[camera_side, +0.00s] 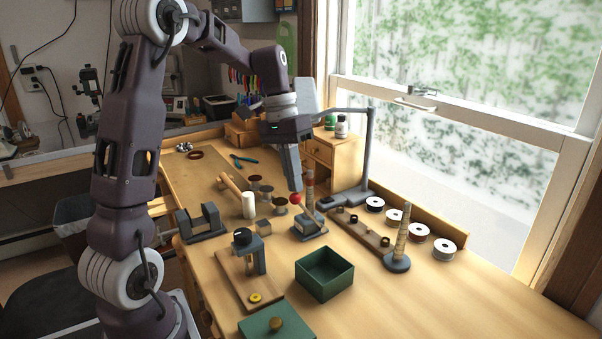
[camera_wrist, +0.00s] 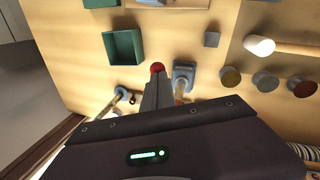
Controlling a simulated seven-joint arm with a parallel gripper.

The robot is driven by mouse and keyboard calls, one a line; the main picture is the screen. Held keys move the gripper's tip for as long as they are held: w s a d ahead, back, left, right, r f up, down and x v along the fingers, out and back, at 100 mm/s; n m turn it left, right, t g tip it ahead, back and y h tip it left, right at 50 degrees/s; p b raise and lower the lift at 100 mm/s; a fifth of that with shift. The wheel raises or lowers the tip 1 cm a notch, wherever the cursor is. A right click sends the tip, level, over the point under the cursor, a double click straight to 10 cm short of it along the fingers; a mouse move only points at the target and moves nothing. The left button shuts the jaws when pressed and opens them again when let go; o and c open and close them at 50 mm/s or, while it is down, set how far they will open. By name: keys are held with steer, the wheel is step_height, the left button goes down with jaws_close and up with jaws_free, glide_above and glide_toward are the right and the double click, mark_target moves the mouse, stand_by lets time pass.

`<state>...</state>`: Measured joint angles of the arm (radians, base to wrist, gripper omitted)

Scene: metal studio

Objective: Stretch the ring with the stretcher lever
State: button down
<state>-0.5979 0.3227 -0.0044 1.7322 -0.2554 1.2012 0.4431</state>
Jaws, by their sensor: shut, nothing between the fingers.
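The stretcher (camera_side: 309,230) is a grey block with an upright reddish-brown and grey post, near the middle of the bench. Its lever ends in a red knob (camera_side: 296,198); the knob also shows in the wrist view (camera_wrist: 157,68). The stretcher base (camera_wrist: 183,73) stands to the right of the knob there. My gripper (camera_side: 297,188) points down, its fingers shut and empty, with the tips right at the red knob. I cannot tell whether they touch it. In the wrist view my shut fingers (camera_wrist: 154,92) end just below the knob. I cannot make out the ring on the post.
An open green box (camera_side: 325,272) stands in front of the stretcher. A grey-based tapered mandrel (camera_side: 397,245) and several wire spools (camera_side: 418,231) are to the right. A mallet (camera_side: 248,205) and small round pots lie left. The front right bench is clear.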

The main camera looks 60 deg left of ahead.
steer(key=shift+s+f, duration=2.15)
steer(key=shift+f, duration=0.2)
steer(key=shift+s+f, duration=2.1)
steer(key=shift+f, duration=0.2)
